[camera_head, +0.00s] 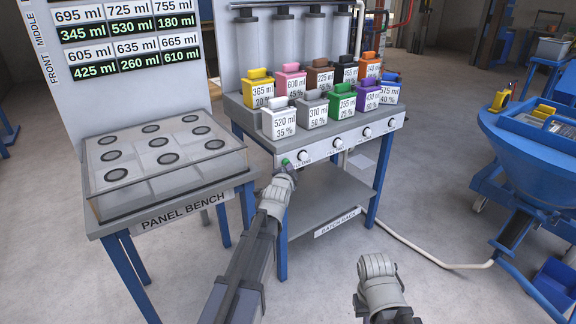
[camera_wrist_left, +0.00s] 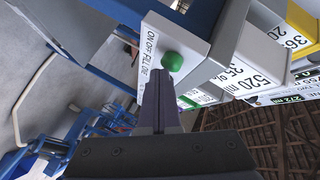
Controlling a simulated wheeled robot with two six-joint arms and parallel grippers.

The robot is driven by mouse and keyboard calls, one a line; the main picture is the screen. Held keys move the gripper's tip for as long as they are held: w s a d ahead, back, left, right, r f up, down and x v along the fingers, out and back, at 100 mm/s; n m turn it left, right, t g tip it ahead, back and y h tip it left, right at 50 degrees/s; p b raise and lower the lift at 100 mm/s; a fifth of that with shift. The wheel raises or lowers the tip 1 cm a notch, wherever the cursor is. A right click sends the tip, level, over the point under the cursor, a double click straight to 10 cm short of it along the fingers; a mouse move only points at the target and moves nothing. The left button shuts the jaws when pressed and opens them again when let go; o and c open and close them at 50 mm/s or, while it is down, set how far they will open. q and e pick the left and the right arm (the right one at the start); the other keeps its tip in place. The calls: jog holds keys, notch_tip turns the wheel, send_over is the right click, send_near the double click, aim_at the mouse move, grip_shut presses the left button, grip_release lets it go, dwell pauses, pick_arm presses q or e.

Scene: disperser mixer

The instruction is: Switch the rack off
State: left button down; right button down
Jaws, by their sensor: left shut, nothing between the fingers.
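The batch rack (camera_head: 330,215) is a blue-legged bench with a grey front panel carrying a row of white knobs. A green button (camera_head: 286,162) sits at the left end of this panel. In the left wrist view the green button (camera_wrist_left: 172,60) is beside the lettering "ON OFF FILL ONE". My left gripper (camera_head: 287,169) is shut and empty, with its tips (camera_wrist_left: 159,75) at or just short of the button; I cannot tell whether they touch. My right arm's end (camera_head: 376,272) is low at the front, its fingers not made out.
Coloured, labelled containers (camera_head: 312,108) stand in rows on the rack top. The panel bench (camera_head: 181,209) with a clear-covered box is close on the left. A blue machine (camera_head: 530,135) stands at right. A pale hose (camera_head: 440,262) lies on the floor between.

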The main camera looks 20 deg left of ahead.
pick_arm(q)
jog(key=shift+s+d, duration=0.9)
jog(key=shift+d, duration=0.3)
jog(key=shift+s+d, duration=0.9)
jog(key=shift+d, duration=0.25)
jog(key=s+d+f+n+g, duration=0.2)
jog(key=s+d+f+g, duration=0.35)
jog(key=s, duration=0.55)
jog(key=s+d+f+n+g, duration=0.2)
jog(key=s+d+f+g, duration=0.3)
jog(key=s, duration=0.5)
jog(key=s+d+f+n+g, duration=0.2)
jog(key=s+d+f+g, duration=0.3)
jog(key=s, duration=0.6)
notch_tip(320, 180, up, 30)
jog(key=s+h+p, duration=0.1)
jog(key=p, duration=3)
jog(key=shift+s+a, duration=0.15)
jog(key=shift+s, duration=0.1)
jog(key=shift+f, duration=0.1)
